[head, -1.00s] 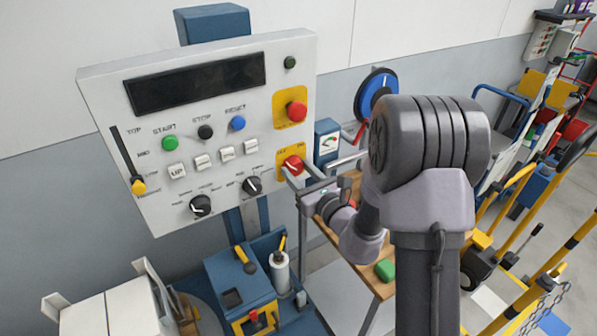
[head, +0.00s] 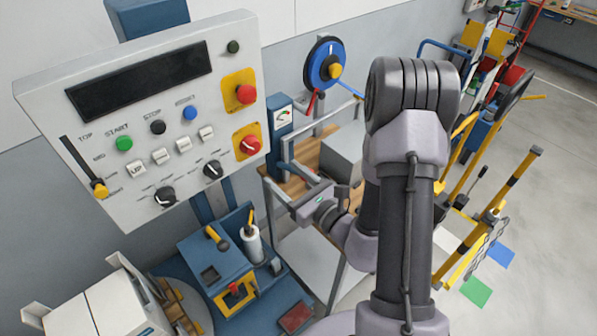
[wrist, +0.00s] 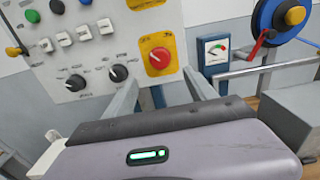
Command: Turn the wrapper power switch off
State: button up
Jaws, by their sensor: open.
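The wrapper power switch is a red rotary knob (head: 249,146) on a yellow plate at the lower right of the grey control panel (head: 120,95). In the wrist view the knob (wrist: 159,58) shows whole, with a pale mark on its face. Its labels are too small to read. My gripper (head: 279,170) is open and empty, below and right of the knob and apart from it. In the wrist view its two grey fingers (wrist: 163,80) point toward the panel, with the knob above the gap between them.
A red button (head: 245,94) on a yellow plate sits above the switch. Black dials (head: 212,170) and several push buttons lie to its left. A blue gauge box (head: 281,130) and a blue reel (head: 325,63) stand to the right, by a wooden-topped bench.

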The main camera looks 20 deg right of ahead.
jog(key=p+v, duration=0.3)
jog(key=v, duration=0.2)
